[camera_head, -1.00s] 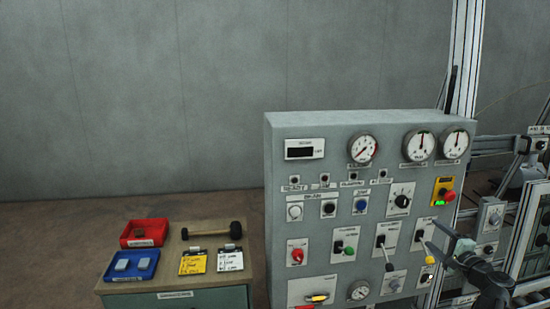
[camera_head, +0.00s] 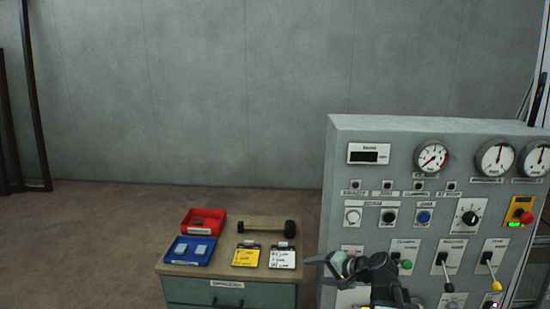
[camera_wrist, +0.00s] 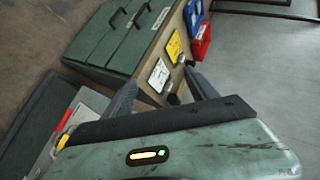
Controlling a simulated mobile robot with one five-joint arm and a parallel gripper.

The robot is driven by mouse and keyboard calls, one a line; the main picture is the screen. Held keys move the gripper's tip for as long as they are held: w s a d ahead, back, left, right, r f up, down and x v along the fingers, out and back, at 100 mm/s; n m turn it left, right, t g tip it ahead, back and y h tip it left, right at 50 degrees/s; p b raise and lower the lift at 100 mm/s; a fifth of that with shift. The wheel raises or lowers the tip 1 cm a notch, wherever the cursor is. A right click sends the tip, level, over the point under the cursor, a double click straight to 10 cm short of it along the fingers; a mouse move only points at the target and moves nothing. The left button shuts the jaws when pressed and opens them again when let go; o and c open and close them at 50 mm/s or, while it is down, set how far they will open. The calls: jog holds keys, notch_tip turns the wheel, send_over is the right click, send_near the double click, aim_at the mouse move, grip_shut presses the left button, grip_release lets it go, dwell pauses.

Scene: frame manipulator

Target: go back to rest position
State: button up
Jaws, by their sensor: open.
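My gripper (camera_head: 328,266) is in front of the lower left part of the grey control panel (camera_head: 385,135) in the head view, pointing left. In the wrist view its two dark fingers (camera_wrist: 163,92) stand apart with nothing between them. The gripper covers part of the panel's lower left controls. I cannot tell from the picture how far it is from the panel face.
A green drawer cabinet (camera_head: 232,291) stands left of the panel. On it are a red bin (camera_head: 203,221), a blue bin (camera_head: 190,250), a dark hammer-like tool (camera_head: 266,228), a yellow clipboard (camera_head: 246,256) and a white clipboard (camera_head: 283,257). The floor at left is clear.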

jog(key=s+a+f+n+g+h, duration=0.2)
jog(key=s+a+f+n+g, duration=0.2)
jog(key=s+a+f, duration=0.25)
jog(key=s+d+f+n+g+h, duration=0.2)
jog(key=s+d+f+g+h, duration=0.1)
jog(key=s+d+h, duration=0.3)
jog(key=s+d, duration=0.2)
jog(key=shift+s+d+f+g, duration=0.35)
jog(key=shift+s+f+g, duration=0.05)
